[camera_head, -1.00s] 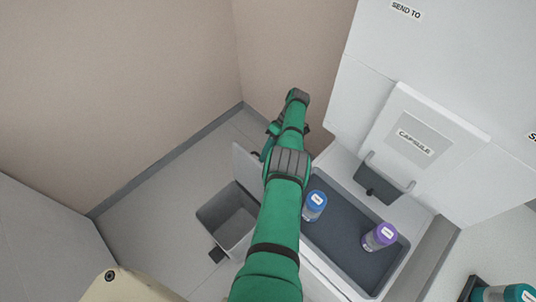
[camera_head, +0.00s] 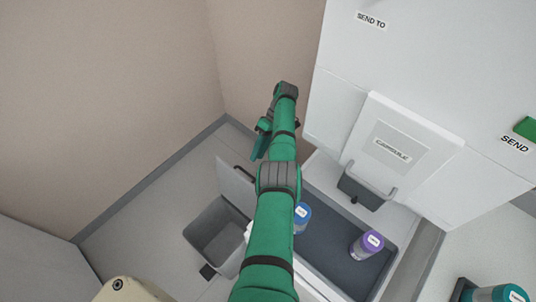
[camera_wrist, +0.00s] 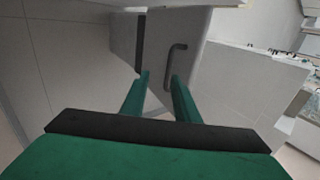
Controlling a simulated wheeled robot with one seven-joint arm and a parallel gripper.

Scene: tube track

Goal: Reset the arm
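My green arm reaches up through the middle of the head view. My gripper (camera_head: 262,146) is at its far end, partly hidden by the arm, near the back wall corner. In the wrist view my gripper (camera_wrist: 160,78) shows two green fingers spread apart with nothing held between them. A pale panel with a dark handle (camera_wrist: 177,60) lies beyond the fingertips. The blue-capped tube (camera_head: 302,215) is partly behind my arm, and the purple-capped tube (camera_head: 367,245) stands to its right, both in the grey tray (camera_head: 325,262).
The white station's CAPSULE panel (camera_head: 401,143) has a dark handled holder (camera_head: 365,188) below it. A green button (camera_head: 526,128) is at the right edge. An open grey bin (camera_head: 217,238) stands left of my arm. A teal-capped tube (camera_head: 497,294) lies at the lower right.

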